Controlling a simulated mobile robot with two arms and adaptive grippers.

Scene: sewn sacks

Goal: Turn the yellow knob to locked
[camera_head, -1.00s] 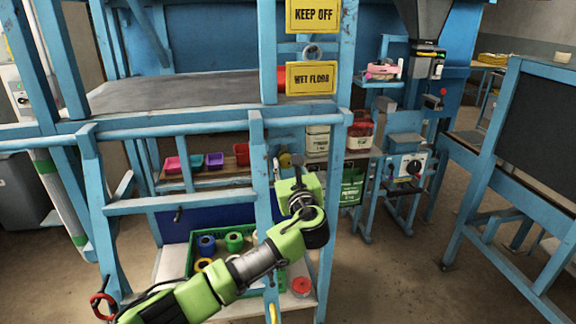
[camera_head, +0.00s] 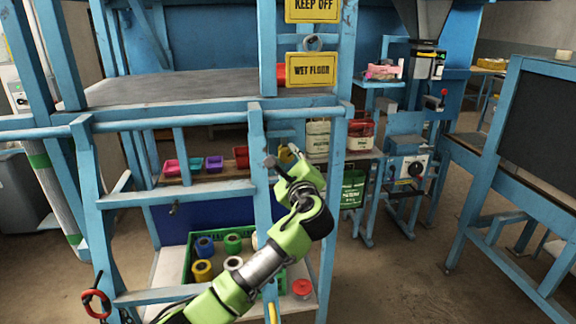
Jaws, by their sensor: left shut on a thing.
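My left arm comes in from the bottom and reaches up in front of the blue frame's post. Its left gripper (camera_head: 279,163) is at the shelf's right end, partly hidden by my own wrist. The gripper is shut on the small yellow knob (camera_head: 286,153), of which only a bit shows behind the fingers. The knob's marks and its angle are too small and too covered to read. My right gripper is not in view.
Blue posts and rails stand close around my arm. Behind are small pink, teal and purple bins (camera_head: 214,163) and a green crate (camera_head: 190,262) of coloured rolls. A machine with a black dial (camera_head: 414,168) stands at right. Floor between it and the right-hand bench is clear.

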